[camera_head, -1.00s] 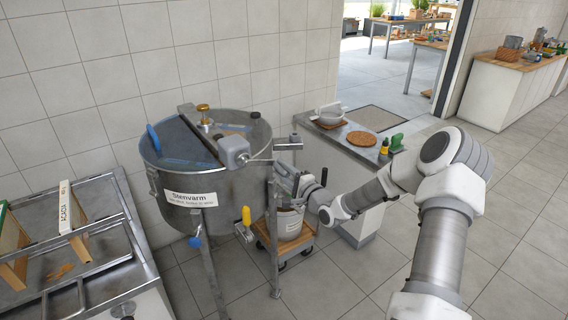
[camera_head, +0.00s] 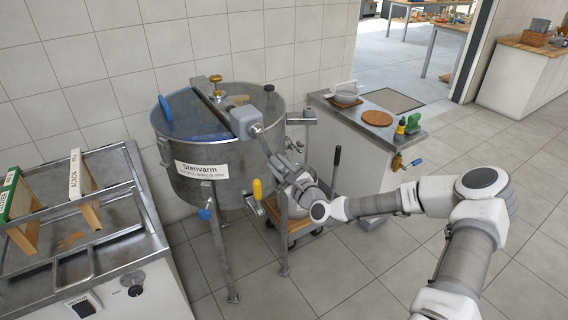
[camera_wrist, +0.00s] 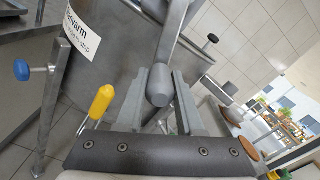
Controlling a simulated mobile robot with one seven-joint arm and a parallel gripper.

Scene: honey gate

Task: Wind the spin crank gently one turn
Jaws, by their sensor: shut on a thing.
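The spin crank sticks out from a grey gearbox (camera_head: 243,120) on the crossbar of the steel drum labelled "Stenvarm" (camera_head: 222,157). Its crank arm (camera_head: 264,143) slopes down to the right toward my gripper (camera_head: 280,168). In the wrist view, the crank's grey rounded handle (camera_wrist: 159,86) sits between the two fingers of my gripper (camera_wrist: 159,100), which is shut on it. In the head view my gripper and the crank arm's end overlap, so the handle is hard to make out there.
A yellow-handled valve (camera_head: 257,190) is on the drum's front, also close left of my gripper in the wrist view (camera_wrist: 102,101). A wheeled cart (camera_head: 290,226) stands below. A counter (camera_head: 369,112) with a pot is to the right, an uncapping table (camera_head: 128,235) to the left.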

